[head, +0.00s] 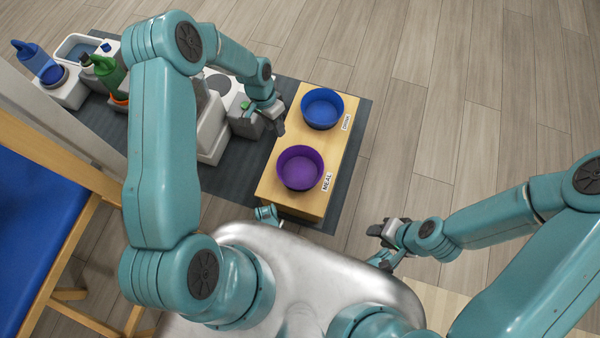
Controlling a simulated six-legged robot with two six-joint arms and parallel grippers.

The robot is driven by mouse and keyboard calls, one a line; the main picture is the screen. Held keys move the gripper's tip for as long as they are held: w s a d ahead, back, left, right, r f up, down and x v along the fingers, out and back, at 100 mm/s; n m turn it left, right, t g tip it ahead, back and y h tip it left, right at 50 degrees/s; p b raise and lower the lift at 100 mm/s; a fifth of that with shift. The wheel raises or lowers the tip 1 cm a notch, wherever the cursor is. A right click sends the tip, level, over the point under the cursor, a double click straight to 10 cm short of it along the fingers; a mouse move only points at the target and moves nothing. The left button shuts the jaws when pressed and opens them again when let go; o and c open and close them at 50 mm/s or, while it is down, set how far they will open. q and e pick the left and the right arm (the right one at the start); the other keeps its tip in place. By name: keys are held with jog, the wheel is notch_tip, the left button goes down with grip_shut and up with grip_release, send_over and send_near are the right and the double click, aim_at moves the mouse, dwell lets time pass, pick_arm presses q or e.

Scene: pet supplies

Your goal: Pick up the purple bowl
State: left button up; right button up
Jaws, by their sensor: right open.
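The purple bowl (300,168) sits upright and looks empty on the wooden stand (268,187), beside a label reading MEAL (327,181). My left gripper (278,126) is above the left edge of the stand, up and to the left of the purple bowl and apart from it in the picture. Its fingers are small and dark, and I cannot tell whether they are open. My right gripper (378,240) is open and empty, to the lower right of the stand over the floor, away from the bowl.
A blue bowl (322,108) stands behind the purple one on the same stand, by a DRINK label (346,123). Grey-white devices (212,135), a green bottle (108,72) and a blue bottle (38,62) are at left. Open wooden floor (450,110) lies to the right.

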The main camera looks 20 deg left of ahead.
pick_arm(q)
jog(key=b+x, duration=0.3)
jog(key=x, duration=0.7)
jog(key=shift+s+d+f, duration=0.1)
jog(key=shift+d+f, duration=0.1)
jog(key=shift+f, duration=0.1)
jog(key=b+x, duration=0.1)
jog(key=x, duration=0.1)
jog(key=b+x, duration=0.2)
jog(key=x, duration=0.1)
jog(key=shift+s+f, duration=0.15)
jog(key=shift+s, duration=0.1)
pick_arm(e)
jog(key=w+d+f+t, duration=0.1)
jog(key=w+f, duration=0.2)
jog(key=f, duration=0.3)
jog(key=shift+w+f, duration=0.15)
jog(key=shift+f, duration=0.15)
pick_arm(q)
grip_shut()
pick_arm(e)
jog(key=shift+d, duration=0.1)
